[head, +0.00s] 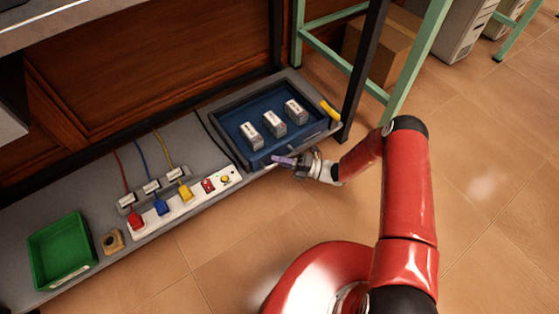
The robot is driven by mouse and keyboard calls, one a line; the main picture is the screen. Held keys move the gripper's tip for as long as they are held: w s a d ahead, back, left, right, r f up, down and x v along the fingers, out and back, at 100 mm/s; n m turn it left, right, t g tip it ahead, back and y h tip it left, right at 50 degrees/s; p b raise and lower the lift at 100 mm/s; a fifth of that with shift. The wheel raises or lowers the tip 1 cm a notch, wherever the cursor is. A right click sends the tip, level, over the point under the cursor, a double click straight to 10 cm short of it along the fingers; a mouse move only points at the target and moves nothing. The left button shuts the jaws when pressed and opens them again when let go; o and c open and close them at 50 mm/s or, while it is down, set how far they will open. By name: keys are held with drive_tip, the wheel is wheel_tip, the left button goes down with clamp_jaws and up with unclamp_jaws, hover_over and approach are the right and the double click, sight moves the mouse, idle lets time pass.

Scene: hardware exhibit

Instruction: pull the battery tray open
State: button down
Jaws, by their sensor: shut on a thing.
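The battery tray (238,130) is a blue tray in a dark grey frame at the right end of the low grey bench. Several white block-shaped batteries would be too many to say; three stand in it, one of them at the middle (271,123). My gripper (284,161) reaches in from the right at the tray's front edge. It is shut at the front of the tray, on what looks like its handle. The fingers, with a purple part, hide most of the grip, so the exact contact is too small to see.
A power strip (180,205) with red, blue and yellow plugs lies left of the tray. A green bin (62,250) stands farther left. A yellow piece (330,110) lies at the tray's right. A dark table leg (362,70) rises beside it.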

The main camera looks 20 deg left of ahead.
drive_tip(key=s+d+p, duration=0.2)
drive_tip(key=s+d, duration=1.2)
drive_tip(key=d, duration=0.2)
drive_tip(key=shift+d, duration=0.35)
drive_tip(key=c, duration=1.5)
unclamp_jaws()
drive_tip(key=d+f, duration=0.1)
drive_tip(key=d, duration=0.6)
drive_tip(key=shift+w+d, duration=0.25)
drive_tip(key=shift+d, duration=0.1)
